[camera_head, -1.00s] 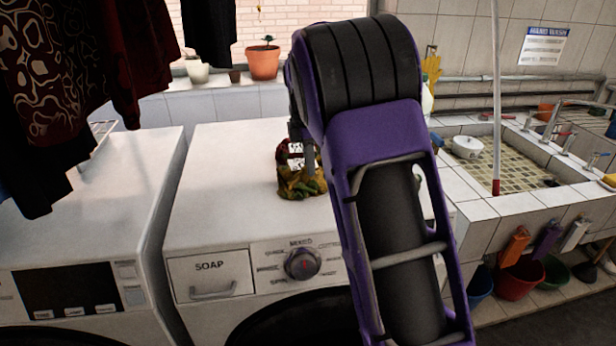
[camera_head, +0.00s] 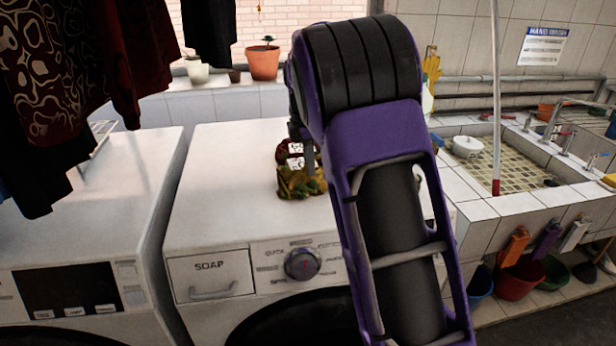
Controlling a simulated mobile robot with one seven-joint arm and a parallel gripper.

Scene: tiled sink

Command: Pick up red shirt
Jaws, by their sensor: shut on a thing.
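A small crumpled cloth bundle (camera_head: 298,186) lies on top of the right washing machine (camera_head: 222,190). Its lower part is yellow-green and brown; its upper left part is dark red with white patches. I cannot tell if these are one garment or two. My gripper (camera_head: 307,158) points down at the bundle and is shut on its upper part. My purple and black arm hides much of the gripper and the bundle's right side. Dark red patterned garments (camera_head: 50,75) hang at the upper left, apart from my gripper.
A left washing machine (camera_head: 95,190) stands beside the right one, and its top is mostly clear. Plant pots (camera_head: 264,64) stand on the ledge behind. A tiled sink (camera_head: 515,205) with a white pole (camera_head: 496,110) is at the right. Buckets (camera_head: 518,278) stand below it.

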